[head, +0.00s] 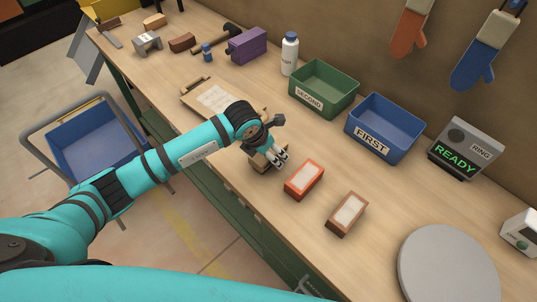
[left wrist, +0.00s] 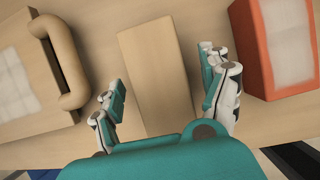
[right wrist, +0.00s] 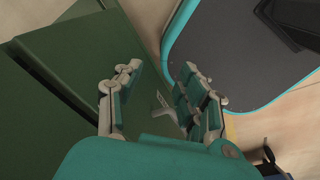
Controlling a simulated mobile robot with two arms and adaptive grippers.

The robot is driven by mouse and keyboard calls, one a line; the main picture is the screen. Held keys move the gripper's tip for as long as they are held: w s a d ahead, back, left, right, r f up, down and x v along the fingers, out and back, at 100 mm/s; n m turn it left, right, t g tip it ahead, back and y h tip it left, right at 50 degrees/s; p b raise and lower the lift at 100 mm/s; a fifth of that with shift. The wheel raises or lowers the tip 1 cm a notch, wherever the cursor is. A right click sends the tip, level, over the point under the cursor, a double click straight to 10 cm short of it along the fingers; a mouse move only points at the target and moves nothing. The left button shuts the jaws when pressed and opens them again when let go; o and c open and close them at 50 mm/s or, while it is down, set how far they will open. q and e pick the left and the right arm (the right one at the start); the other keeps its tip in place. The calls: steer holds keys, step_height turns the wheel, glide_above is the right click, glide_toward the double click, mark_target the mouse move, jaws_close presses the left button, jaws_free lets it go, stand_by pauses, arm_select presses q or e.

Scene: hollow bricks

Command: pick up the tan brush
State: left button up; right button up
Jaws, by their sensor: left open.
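A plain tan block (head: 259,162), which I take to be the tan brush, lies on the workbench under my left gripper (head: 279,158) in the head view, partly hidden by it. In the left wrist view the tan block (left wrist: 157,85) lies between the two spread fingers, with a gap on each side. No bristles show from above. My left gripper is open and empty. My right gripper (right wrist: 160,80) shows only in the right wrist view, open and empty, down beside a dark green panel (right wrist: 75,70).
An orange block (head: 304,180) and a brown one (head: 347,213) lie right of the gripper. A wooden tray (head: 192,90) with a handle is on its left. A green bin (head: 323,88) and a blue bin (head: 384,128) stand behind. A grey disc (head: 448,265) lies front right.

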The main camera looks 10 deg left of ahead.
arm_select(q)
steer(key=shift+c, duration=0.4)
steer(key=c, duration=1.2)
steer(key=shift+r+p, duration=0.45)
steer(key=shift+r, duration=0.05)
steer(key=shift+c, duration=0.2)
step_height(320, 180, up, 9)
steer(key=b, duration=0.2)
steer(key=shift+f+b, duration=0.1)
steer(key=shift+b, duration=0.3)
steer(key=shift+r, duration=0.4)
